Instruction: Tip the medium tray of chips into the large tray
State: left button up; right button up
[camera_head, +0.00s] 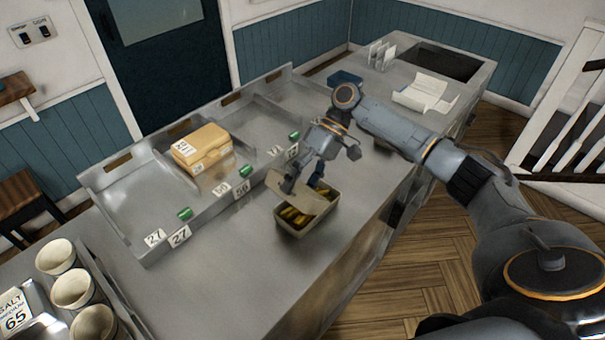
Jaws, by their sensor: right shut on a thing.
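My right gripper (304,184) reaches down over the counter and is shut on a tan tray (283,201), which appears to be the medium tray. This tray is tilted, and its pale outer side faces up. It lies over the left and middle of a tan box-shaped tray (311,226), which appears to be the large tray. Yellow-brown chips (295,216) show inside the lower tray, along its front and at its far right corner. The held tray hides the rest of the inside, so I cannot tell whether it still holds chips. My left gripper is out of view.
A metal counter (228,273) holds a divided steel rack with number cards and green markers. A closed tan box (202,148) sits in the rack. Several pale cups (73,289) stand at the lower left. A blue tray (345,78) and papers lie farther back. The counter's front-left is clear.

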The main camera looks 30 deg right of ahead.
jog(key=shift+a+h, duration=0.2)
jog(key=shift+h, duration=0.5)
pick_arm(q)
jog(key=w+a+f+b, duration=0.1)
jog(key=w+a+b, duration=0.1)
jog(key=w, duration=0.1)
pick_arm(e)
jog(key=h, duration=0.1)
jog(key=f+t+h, duration=0.1)
jog(key=h, duration=0.1)
jog(key=shift+a, duration=0.35)
jog(key=h+p, duration=0.1)
jog(key=p, duration=0.2)
jog(key=shift+r+t, duration=0.25)
jog(key=shift+t, duration=0.15)
jog(key=t+h+p, duration=0.1)
jog(key=h+p, duration=0.2)
jog(key=p, duration=0.2)
jog(key=shift+a+f+h+p, duration=0.1)
jog(key=shift+f+h+p, duration=0.05)
jog(key=shift+h+p, duration=0.25)
jog(key=shift+r+p, duration=0.3)
jog(key=shift+p, duration=0.1)
jog(key=shift+r, duration=0.45)
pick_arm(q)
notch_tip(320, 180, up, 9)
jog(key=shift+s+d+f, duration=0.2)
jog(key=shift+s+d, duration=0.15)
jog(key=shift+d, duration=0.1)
